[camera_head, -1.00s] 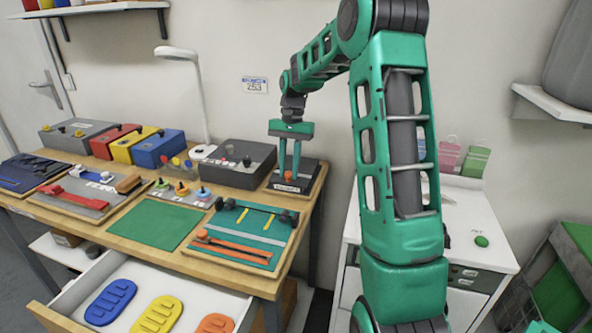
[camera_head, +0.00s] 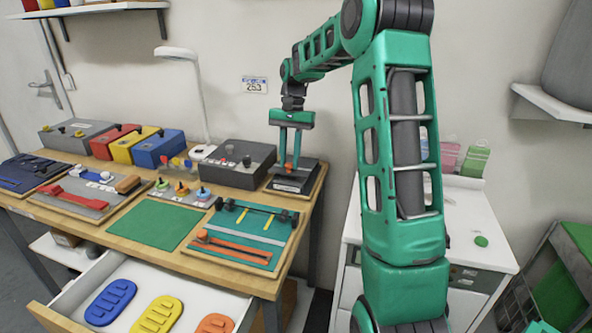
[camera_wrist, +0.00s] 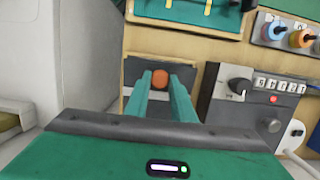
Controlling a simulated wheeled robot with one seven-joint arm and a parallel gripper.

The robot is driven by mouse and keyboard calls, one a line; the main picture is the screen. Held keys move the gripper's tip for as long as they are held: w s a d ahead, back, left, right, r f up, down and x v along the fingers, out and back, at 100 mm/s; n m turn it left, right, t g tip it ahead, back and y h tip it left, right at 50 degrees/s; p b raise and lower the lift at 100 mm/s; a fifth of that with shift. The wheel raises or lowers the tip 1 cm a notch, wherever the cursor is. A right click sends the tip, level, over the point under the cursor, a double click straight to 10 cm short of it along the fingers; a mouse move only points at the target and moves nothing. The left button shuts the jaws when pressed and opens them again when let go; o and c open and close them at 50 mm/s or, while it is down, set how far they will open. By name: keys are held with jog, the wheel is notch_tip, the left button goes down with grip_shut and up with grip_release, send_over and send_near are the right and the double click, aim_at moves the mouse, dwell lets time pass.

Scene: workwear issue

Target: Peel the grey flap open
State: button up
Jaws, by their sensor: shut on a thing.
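The grey flap (camera_head: 306,166) is part of a small dark grey unit at the right end of the wooden workbench. It has an orange tab (camera_head: 289,166), which also shows in the wrist view (camera_wrist: 160,79). My gripper (camera_head: 289,168) points down over the unit, its two green fingers shut on the orange tab. In the wrist view the tab sits between the fingertips, with dark grey panel (camera_wrist: 137,70) around it. The fingers hide part of the flap, and how far it is lifted is hard to tell.
A grey box with knobs (camera_head: 240,163) stands just left of the unit. A teal board with bars (camera_head: 245,236) lies in front. A white lamp (camera_head: 197,95) rises behind. The open drawer (camera_head: 90,294) juts out at the front.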

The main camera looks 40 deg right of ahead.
jog(key=shift+w+a+r, duration=0.1)
jog(key=shift+w+a, duration=0.1)
jog(key=shift+w+d+r, duration=0.2)
jog(key=shift+d+r, duration=0.05)
jog(key=shift+r, duration=0.4)
jog(key=shift+w+d+r, duration=0.15)
jog(key=shift+d+r, duration=0.1)
jog(key=shift+r, duration=0.4)
jog(key=shift+w+d+r, duration=0.3)
jog(key=shift+d+r, duration=0.05)
jog(key=shift+r, duration=0.3)
jog(key=shift+w+d+r, duration=0.25)
jog(key=shift+d+r, duration=0.05)
jog(key=shift+r, duration=0.3)
jog(key=shift+w+d+r, duration=0.35)
jog(key=shift+d+r, duration=0.1)
jog(key=shift+r, duration=0.1)
jog(key=shift+w+d+r, duration=0.3)
jog(key=shift+d+r, duration=0.1)
jog(key=shift+r, duration=0.15)
